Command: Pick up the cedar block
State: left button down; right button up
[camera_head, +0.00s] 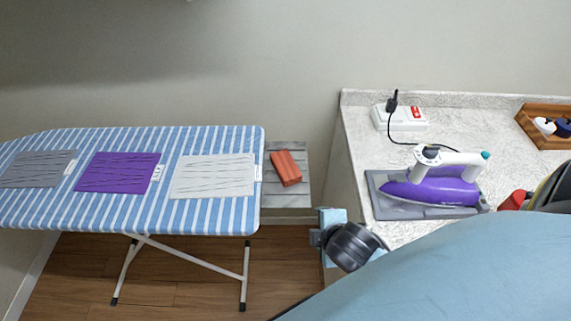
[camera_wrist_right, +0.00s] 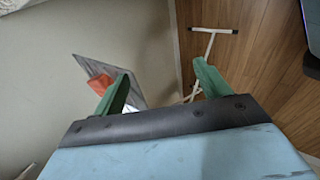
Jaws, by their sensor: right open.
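The cedar block (camera_head: 286,168) is a reddish-orange bar lying flat and slightly askew on a small grey wooden stand (camera_head: 285,201). In the right wrist view the block (camera_wrist_right: 100,82) shows partly, beside the left-hand green finger, which hides some of the stand (camera_wrist_right: 95,66). My right gripper (camera_wrist_right: 163,72) is open, with nothing between its two green fingers. It is apart from the block. In the head view my right wrist is in front of the counter's left side, lower right of the stand; its fingers are not clearly seen there. My left gripper is not in view.
A striped ironing board (camera_head: 215,213) with grey, purple and white folded towels stands left of the stand. A counter (camera_head: 365,150) on the right holds a purple iron (camera_head: 430,193) on a grey rest, a power strip (camera_head: 400,117) and a wooden tray (camera_head: 541,114). The wall is behind.

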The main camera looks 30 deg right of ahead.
aim_at(286, 166)
jog(key=w+r+n+t, duration=0.1)
jog(key=w+n+t, duration=0.1)
jog(key=n, duration=0.4)
jog(key=w+d+r+n+t, duration=0.1)
jog(key=w+r+n+t, duration=0.1)
jog(key=n, duration=0.4)
jog(key=w+d+r+n+t, duration=0.1)
jog(key=w+n, duration=0.2)
jog(key=n, duration=0.2)
jog(key=shift+w+d+r+n+t, duration=0.15)
jog(key=shift+w+n+t, duration=0.1)
jog(key=shift+n+t, duration=0.15)
jog(key=n, duration=0.3)
jog(key=shift+w+r+t, duration=0.25)
jog(key=shift+w+t, duration=0.05)
jog(key=shift+w, duration=0.1)
jog(key=shift+w+n, duration=0.25)
jog(key=shift+n, duration=0.15)
jog(key=x, duration=0.7)
jog(key=shift+w+a+f, duration=0.1)
jog(key=shift+w+a, duration=0.15)
jog(key=shift+w, duration=0.65)
jog(key=x, duration=0.4)
jog(key=shift+w+a+b, duration=0.3)
jog(key=shift+b, duration=0.05)
